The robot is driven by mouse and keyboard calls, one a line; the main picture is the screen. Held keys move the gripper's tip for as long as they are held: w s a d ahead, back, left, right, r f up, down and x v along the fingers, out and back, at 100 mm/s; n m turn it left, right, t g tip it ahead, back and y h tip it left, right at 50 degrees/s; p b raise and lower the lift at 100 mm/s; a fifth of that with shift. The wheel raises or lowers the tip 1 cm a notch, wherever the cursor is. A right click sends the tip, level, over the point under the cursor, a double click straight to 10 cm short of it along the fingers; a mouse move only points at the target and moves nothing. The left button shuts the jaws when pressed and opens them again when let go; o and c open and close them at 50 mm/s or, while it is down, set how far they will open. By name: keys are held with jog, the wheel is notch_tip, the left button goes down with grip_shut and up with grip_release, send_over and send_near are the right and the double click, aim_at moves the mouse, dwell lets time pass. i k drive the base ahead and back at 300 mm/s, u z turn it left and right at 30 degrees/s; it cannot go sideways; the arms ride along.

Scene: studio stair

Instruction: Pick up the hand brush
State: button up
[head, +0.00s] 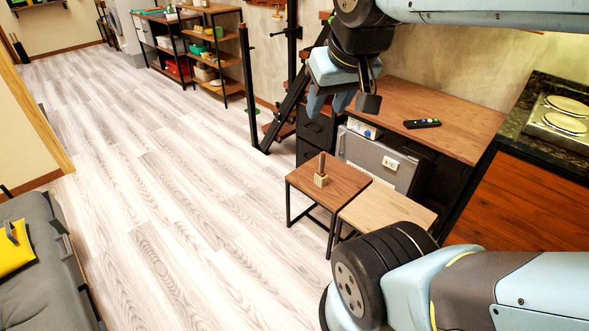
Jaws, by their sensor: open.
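A small upright object (321,172) with a pale block-like base and a brown stick-like handle stands on the dark-topped small side table (345,185). It may be the hand brush, but it is too small to tell for certain. My gripper (343,103) hangs from the arm at the upper middle of the head view. Its fingers are apart and point down, with nothing seen between them. In the picture it is above the small object and apart from it.
A lighter small table (385,212) adjoins the dark one. Behind is a wooden desk (455,130) with a black remote (422,123), and below it a grey box (375,160). A stove counter (535,120) is right, a grey sofa (40,270) left. The floor (150,180) between is clear.

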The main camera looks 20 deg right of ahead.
aim_at(320, 178)
jog(key=u, duration=0.95)
jog(key=i, duration=2.5)
jog(key=z, duration=2.05)
jog(key=i, duration=0.5)
jog(key=z, duration=0.15)
